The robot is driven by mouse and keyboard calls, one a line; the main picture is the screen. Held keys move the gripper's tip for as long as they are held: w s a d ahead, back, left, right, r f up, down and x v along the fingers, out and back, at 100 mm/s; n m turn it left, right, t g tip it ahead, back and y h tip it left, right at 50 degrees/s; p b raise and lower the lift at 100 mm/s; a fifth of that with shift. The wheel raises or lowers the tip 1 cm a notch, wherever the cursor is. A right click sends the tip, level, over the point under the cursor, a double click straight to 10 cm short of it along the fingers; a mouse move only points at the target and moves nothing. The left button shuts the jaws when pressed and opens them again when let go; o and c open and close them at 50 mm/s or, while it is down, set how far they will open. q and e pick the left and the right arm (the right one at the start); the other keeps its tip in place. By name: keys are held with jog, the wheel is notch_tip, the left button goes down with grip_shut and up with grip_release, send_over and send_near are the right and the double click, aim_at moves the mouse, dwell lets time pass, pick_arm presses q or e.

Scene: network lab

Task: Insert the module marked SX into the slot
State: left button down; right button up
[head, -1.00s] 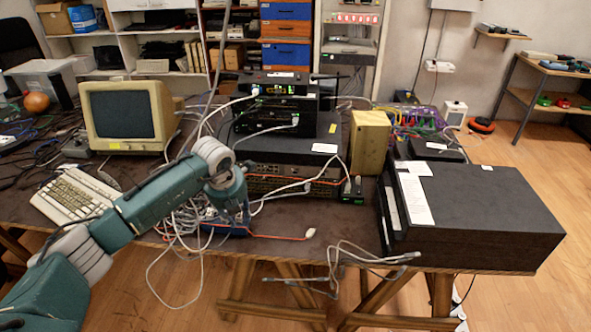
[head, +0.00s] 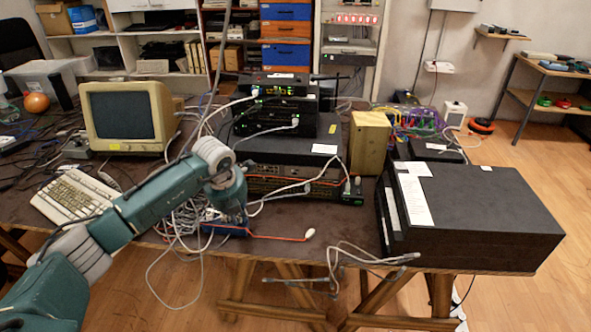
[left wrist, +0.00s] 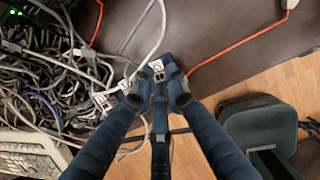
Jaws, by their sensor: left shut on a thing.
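My left gripper (head: 229,214) is low over a blue holder (head: 216,229) near the table's front edge, beside tangled grey cables. In the left wrist view its fingers (left wrist: 159,85) are closed around a small dark piece (left wrist: 159,76), most likely a module. A white label (left wrist: 157,67) with dark letters sits right by the fingertips; I cannot read it surely as SX. Other small white-labelled pieces (left wrist: 104,101) lie to the left. The fingers hide most of the held piece. The rack unit (head: 292,184) stands behind the gripper; I cannot make out which opening is the slot.
A large black case (head: 480,215) stands at the table's right end. A beige box (head: 369,142) stands beside the stacked network units. An old monitor (head: 125,115) and keyboard (head: 73,196) are at left. Grey cables (head: 350,258) hang over the front edge. An orange cable (head: 275,238) runs rightward.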

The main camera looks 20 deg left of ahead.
pick_arm(q)
jog(key=shift+w+a+r+p, duration=0.1)
jog(key=shift+a+r+p, duration=0.1)
jog(key=shift+r+p, duration=1.15)
jog(key=shift+d+r+p, duration=0.1)
jog(key=shift+r+p, duration=0.25)
jog(key=shift+r, duration=1.15)
jog(key=c, duration=2.5)
grip_release()
grip_shut()
